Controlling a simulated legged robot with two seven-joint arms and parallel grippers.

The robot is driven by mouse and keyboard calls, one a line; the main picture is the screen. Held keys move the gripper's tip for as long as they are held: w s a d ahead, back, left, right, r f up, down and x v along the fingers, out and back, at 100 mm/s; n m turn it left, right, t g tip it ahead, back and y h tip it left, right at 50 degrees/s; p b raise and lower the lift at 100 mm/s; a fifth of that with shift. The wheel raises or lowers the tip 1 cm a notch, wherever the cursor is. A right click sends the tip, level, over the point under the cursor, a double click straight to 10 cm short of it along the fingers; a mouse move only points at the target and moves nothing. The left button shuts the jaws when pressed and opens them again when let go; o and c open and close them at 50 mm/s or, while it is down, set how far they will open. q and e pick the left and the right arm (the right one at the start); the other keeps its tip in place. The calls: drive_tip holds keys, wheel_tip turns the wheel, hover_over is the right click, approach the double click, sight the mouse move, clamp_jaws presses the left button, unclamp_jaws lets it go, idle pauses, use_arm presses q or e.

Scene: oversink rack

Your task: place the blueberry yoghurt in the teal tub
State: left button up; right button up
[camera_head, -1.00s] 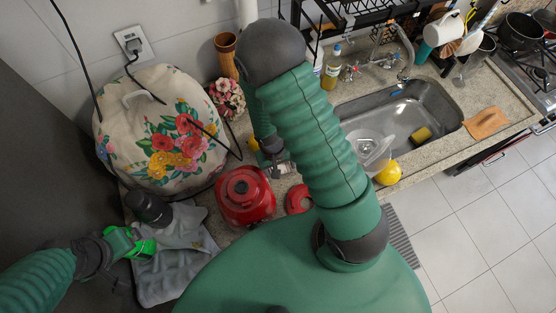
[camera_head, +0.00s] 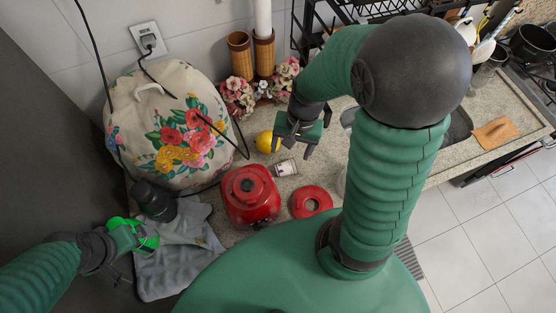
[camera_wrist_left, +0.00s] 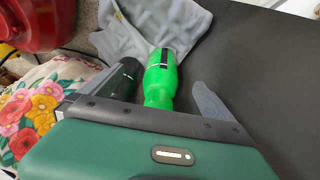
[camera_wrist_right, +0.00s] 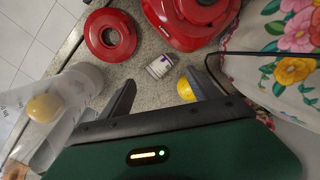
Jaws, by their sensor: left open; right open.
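The blueberry yoghurt, apparently the small white pot with a purple label (camera_head: 285,168), lies on the counter and seems to be on its side. It also shows in the right wrist view (camera_wrist_right: 160,66), beyond the fingers and apart from them. My right gripper (camera_head: 297,150) is open and empty above the counter, behind and right of the pot. My left gripper (camera_wrist_left: 163,92) is open at the far left, with a bright green bottle (camera_wrist_left: 161,78) between or just beyond its fingers. I cannot make out a teal tub in these views.
A grey cloth (camera_head: 180,260) lies at left. My right arm hides most of the sink.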

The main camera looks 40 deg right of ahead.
drive_tip(key=d+f+m+y, duration=0.2)
drive_tip(key=d+m, duration=0.4)
drive_tip(key=m, duration=0.1)
drive_tip(key=m+y+b, duration=0.1)
drive_tip(key=m, duration=0.5)
hover_over(297, 164)
drive_tip(key=s, duration=0.1)
drive_tip(key=shift+t, duration=0.4)
wheel_tip(297, 164, down, 11)
drive_tip(key=shift+s+a, duration=0.15)
drive_tip(key=x, duration=0.4)
drive_tip(key=shift+s+d+f, duration=0.15)
drive_tip(key=shift+d, duration=0.05)
drive_tip(key=shift+d+f, duration=0.15)
drive_tip(key=shift+f, duration=0.15)
drive_tip(key=shift+a, duration=0.3)
drive_tip(key=c, duration=0.5)
drive_tip(key=shift+a+r, duration=0.1)
drive_tip(key=c, duration=0.9)
use_arm(q)
drive_tip(key=shift+w+d+f, duration=0.4)
drive_tip(key=shift+d+f, duration=0.05)
drive_tip(key=shift+f, duration=0.05)
use_arm(e)
drive_tip(key=shift+d, duration=0.25)
clamp_jaws()
